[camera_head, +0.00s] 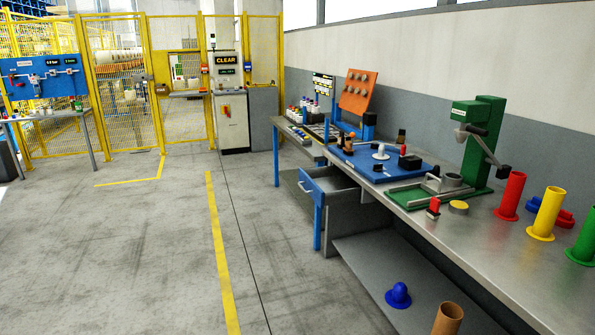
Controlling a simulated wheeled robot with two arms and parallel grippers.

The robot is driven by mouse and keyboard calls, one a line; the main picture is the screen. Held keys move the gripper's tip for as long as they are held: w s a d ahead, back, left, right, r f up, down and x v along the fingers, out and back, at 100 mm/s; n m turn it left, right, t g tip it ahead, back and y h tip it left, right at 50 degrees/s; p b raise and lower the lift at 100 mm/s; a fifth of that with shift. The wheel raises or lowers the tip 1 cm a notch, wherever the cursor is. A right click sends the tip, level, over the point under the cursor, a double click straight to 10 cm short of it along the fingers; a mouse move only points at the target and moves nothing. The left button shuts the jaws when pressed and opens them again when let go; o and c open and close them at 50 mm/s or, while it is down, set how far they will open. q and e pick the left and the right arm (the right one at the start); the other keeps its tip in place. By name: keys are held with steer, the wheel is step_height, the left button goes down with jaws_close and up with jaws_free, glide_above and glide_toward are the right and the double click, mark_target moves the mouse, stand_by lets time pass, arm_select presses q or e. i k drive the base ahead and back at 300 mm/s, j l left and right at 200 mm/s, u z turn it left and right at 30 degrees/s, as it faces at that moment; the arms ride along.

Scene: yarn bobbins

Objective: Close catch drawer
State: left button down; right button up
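A drawer with a blue front (312,187) sits under the left part of the metal workbench (432,215). It is pulled out toward the left, and its grey open inside shows from above. A small handle appears on its front. Neither of my grippers is in view, so their state does not show.
A blue mat (362,162), a green press (480,135) and red, yellow (547,213) and green tubes stand on the bench. A blue knob-shaped object (398,295) and a brown tube (447,319) are on the lower shelf (400,262). The floor left of the drawer is clear.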

mark_target(326, 185)
steer(key=i, duration=1.5)
steer(key=i+u, duration=0.1)
steer(key=i, duration=1.35)
